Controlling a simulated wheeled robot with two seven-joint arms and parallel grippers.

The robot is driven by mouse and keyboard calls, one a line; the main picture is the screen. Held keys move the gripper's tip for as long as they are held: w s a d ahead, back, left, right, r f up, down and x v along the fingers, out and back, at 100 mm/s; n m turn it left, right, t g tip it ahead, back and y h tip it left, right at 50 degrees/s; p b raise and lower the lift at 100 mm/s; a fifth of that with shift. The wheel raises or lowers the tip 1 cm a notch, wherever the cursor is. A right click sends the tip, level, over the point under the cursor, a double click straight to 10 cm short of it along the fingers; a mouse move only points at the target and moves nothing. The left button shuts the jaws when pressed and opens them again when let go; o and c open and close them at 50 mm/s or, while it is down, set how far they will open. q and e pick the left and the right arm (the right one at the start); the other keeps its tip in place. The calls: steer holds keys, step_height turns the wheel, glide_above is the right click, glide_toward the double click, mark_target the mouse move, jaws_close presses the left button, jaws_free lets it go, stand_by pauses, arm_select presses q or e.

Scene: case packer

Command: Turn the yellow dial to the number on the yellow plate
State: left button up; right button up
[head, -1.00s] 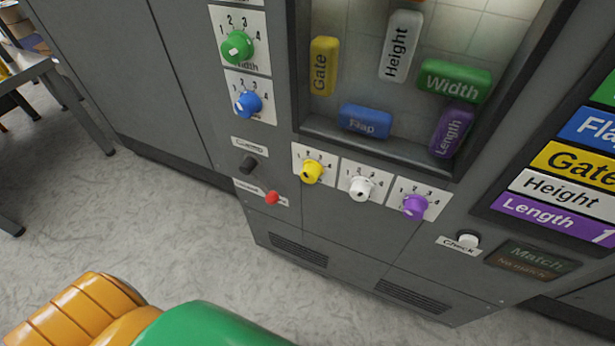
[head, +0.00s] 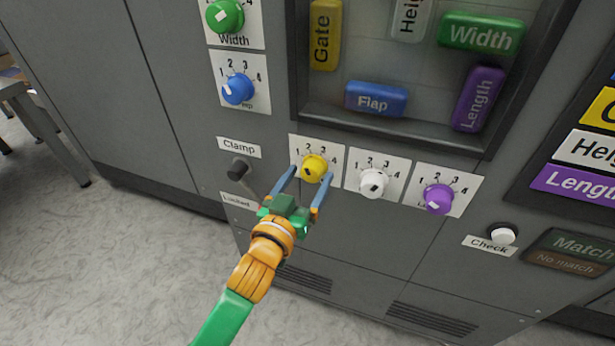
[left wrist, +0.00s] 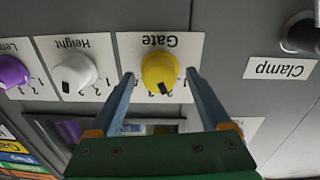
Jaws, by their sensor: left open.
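The yellow dial (head: 314,168) sits on its white numbered plate on the grey panel, below the window. It also shows in the left wrist view (left wrist: 160,72), upside down, under the label Gate, with a dark pointer mark on its rim. My left gripper (head: 305,182) is open, with one blue finger on each side of the yellow dial. In the left wrist view its fingertips (left wrist: 159,76) flank the dial with visible gaps. The yellow Gate plate on the number board at the right is mostly cut off, and its number is not visible. My right gripper is not in view.
A white dial (head: 373,183) and a purple dial (head: 438,199) stand close to the right. A blue dial (head: 237,89) and a green dial (head: 224,15) are up left. The black Clamp knob (head: 238,169) is left of my gripper. A white Check button (head: 503,234) is lower right.

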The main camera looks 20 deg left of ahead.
arm_select(q)
steer(key=shift+w, duration=0.35)
steer(key=shift+c, duration=0.3)
jaws_close()
steer(key=shift+r+m+p, duration=0.15)
steer(key=shift+m+p, duration=0.55)
steer(key=shift+p, duration=0.05)
steer(key=shift+m+p, duration=0.8)
steer(key=shift+m, duration=0.4)
steer(key=shift+m+p, duration=0.9)
steer(key=shift+m, duration=0.9)
